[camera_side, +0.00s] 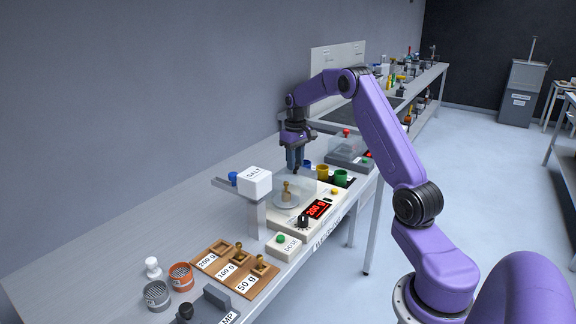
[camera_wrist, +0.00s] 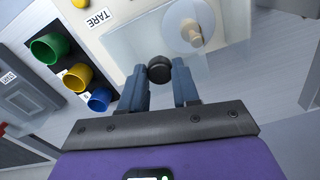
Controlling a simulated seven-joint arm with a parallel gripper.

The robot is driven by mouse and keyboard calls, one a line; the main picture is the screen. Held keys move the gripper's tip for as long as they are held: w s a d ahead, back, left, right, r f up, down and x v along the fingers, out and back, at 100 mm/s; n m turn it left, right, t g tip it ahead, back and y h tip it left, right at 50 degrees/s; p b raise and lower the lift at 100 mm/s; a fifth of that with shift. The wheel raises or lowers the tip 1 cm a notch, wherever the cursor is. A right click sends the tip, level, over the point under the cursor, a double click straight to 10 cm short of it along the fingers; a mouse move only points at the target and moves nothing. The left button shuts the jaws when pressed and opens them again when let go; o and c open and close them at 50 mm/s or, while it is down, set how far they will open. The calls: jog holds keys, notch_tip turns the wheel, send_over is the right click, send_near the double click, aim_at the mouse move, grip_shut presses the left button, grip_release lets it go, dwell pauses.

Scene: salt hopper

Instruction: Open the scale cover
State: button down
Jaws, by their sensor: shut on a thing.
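The scale (camera_side: 305,222) stands on the bench with a lit red display (camera_side: 318,209) reading 200 g. A clear scale cover (camera_wrist: 128,42) lies over its pan (camera_side: 279,203). A brass weight (camera_side: 286,190) stands on the pan; it also shows in the wrist view (camera_wrist: 191,34). My gripper (camera_side: 296,171) points down at the far side of the scale. In the wrist view my gripper (camera_wrist: 160,76) is shut on the cover's black knob (camera_wrist: 160,68), one finger on each side. Whether the cover has shifted I cannot tell.
Blue, yellow and green cups (camera_side: 322,172) stand right behind the scale. The salt hopper (camera_side: 255,182) is to its left. A weight tray (camera_side: 235,268), a dose button box (camera_side: 285,247) and two perforated cups (camera_side: 180,276) are nearer. The back-left bench is clear.

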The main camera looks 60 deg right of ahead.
jog(key=d, duration=0.6)
jog(key=shift+d, duration=0.25)
jog(key=c, duration=0.8)
grip_release()
jog(key=shift+r, duration=0.1)
notch_tip(320, 180, up, 12)
